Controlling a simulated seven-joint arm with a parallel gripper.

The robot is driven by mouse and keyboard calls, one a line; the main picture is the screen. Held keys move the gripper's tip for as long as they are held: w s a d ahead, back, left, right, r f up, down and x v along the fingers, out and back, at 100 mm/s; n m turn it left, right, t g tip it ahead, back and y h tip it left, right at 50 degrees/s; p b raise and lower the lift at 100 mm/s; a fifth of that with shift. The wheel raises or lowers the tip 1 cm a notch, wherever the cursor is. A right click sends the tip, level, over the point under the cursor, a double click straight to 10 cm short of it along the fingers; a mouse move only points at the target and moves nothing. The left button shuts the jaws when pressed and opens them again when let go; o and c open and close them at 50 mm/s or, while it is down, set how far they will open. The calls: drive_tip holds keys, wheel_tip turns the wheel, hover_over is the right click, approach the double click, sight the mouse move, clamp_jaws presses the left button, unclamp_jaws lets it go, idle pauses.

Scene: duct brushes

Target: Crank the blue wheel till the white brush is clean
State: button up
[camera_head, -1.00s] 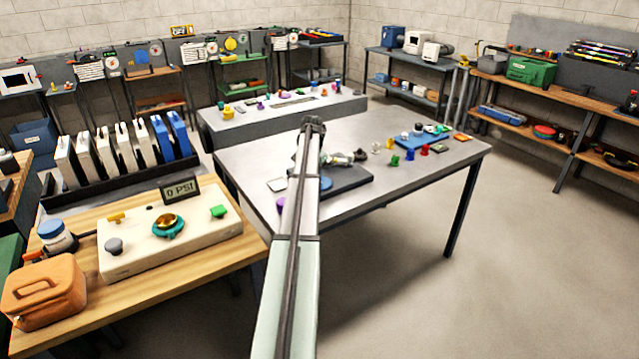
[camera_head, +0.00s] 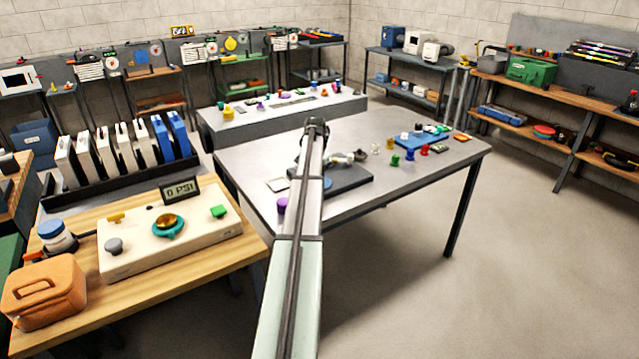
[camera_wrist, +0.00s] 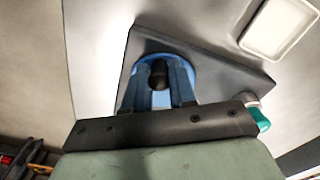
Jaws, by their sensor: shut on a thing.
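In the wrist view, the two fingers of my gripper (camera_wrist: 158,80) are closed on a dark knob (camera_wrist: 158,70). The knob stands on the blue wheel (camera_wrist: 172,57), whose rim shows around the fingers. The wheel sits on a dark grey base plate (camera_wrist: 225,78), which also shows in the head view (camera_head: 352,178) on the middle table.
The grey table (camera_head: 400,185) holds a purple piece (camera_head: 282,204) near its left edge and several small coloured parts at right around a blue tray (camera_head: 408,141). In the wrist view a pale tray (camera_wrist: 278,28) and a teal-ended piece (camera_wrist: 260,118) lie close by.

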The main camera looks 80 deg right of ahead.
sight(325, 187)
drive_tip(key=shift+s+a, duration=0.25)
drive_tip(key=shift+s, duration=0.1)
drive_tip(key=shift+f, duration=0.1)
drive_tip(key=shift+s, duration=0.1)
drive_tip(key=shift+s, duration=0.55)
drive_tip(key=shift+s, duration=0.1)
drive_tip(key=shift+s+d, duration=0.4)
drive_tip(key=shift+s, duration=0.15)
